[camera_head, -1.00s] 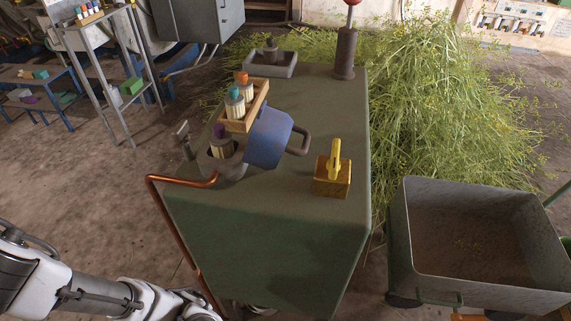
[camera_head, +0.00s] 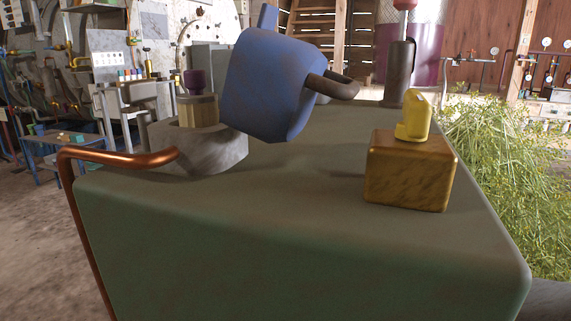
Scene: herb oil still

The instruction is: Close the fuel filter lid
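The fuel filter stands on the left part of a green cabinet top. Its round grey housing (camera_head: 212,152) holds a pale ribbed cartridge with a purple top (camera_head: 195,84), which sticks up out of it. The blue fuel filter lid (camera_head: 268,85) is open, tilted up on the right side of the housing. A dark loop handle (camera_head: 338,85) sticks out from the lid's right side. The hinge is hidden behind or under the lid. My gripper is not in view.
A copper pipe (camera_head: 120,158) runs into the housing from the left and bends down at the cabinet's edge. A brass block with a yellow lever (camera_head: 413,115) stands on the right of the green cabinet (camera_head: 290,240). A dark red-topped post (camera_head: 398,75) stands behind.

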